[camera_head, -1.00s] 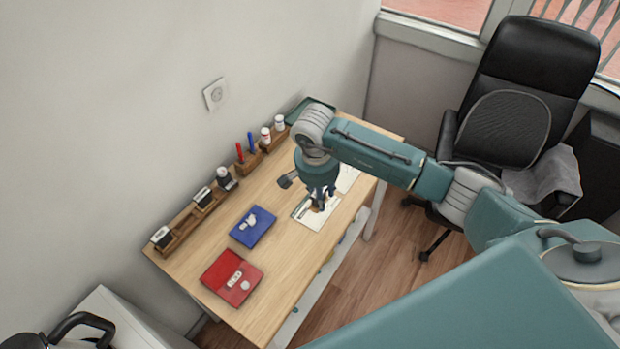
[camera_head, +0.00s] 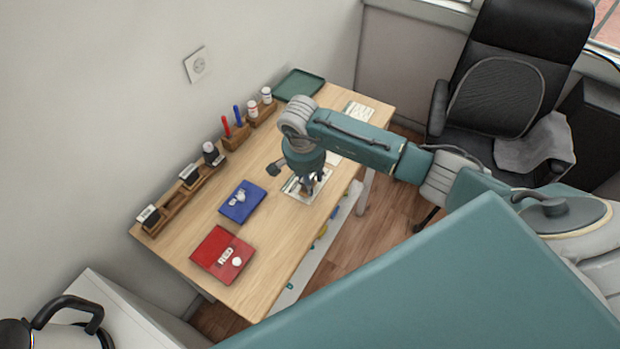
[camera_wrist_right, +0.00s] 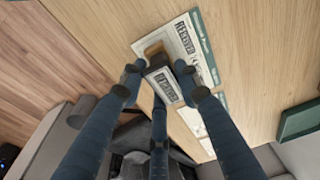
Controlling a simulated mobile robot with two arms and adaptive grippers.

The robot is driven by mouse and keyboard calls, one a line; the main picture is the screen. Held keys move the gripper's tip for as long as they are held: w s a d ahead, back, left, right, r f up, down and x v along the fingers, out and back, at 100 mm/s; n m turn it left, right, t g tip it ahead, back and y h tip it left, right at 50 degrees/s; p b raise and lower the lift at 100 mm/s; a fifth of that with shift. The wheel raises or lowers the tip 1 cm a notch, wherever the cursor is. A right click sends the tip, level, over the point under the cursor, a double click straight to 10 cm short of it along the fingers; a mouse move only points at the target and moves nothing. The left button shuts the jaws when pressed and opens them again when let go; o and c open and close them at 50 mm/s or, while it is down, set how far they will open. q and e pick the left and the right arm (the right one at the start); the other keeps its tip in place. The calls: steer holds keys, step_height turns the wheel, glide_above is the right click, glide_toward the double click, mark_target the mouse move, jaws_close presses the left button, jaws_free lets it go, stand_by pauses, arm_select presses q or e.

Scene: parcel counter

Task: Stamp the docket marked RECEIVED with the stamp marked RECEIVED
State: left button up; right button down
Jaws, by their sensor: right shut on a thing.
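My right gripper (camera_head: 310,188) comes down over a docket (camera_head: 293,194) near the table's front edge. In the right wrist view its fingers (camera_wrist_right: 159,72) are shut around a dark stamp (camera_wrist_right: 165,86) with a white word label and a wooden part. The stamp is over one edge of the white docket (camera_wrist_right: 203,64), which bears a boxed word and a green edge strip. The boxed words are too small to read surely. Whether the stamp touches the paper cannot be told. My left gripper is not in view.
A red pad marked RED (camera_head: 208,250) and a blue pad (camera_head: 241,210) lie on the table. A wooden rack (camera_head: 174,207) holds stamps along the wall. Pens, bottles and a green tray (camera_head: 300,84) are farther back. Another docket (camera_head: 358,111) lies at the far end.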

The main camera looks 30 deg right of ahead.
stand_by(0.5)
steer(key=shift+f+b, duration=0.4)
stand_by(0.4)
steer(key=shift+s, duration=0.1)
steer(key=shift+d+r+p, duration=0.1)
steer(key=shift+r+p, duration=0.65)
steer(key=shift+r, duration=0.4)
steer(key=shift+r+p, duration=0.9)
steer(key=shift+r, duration=0.95)
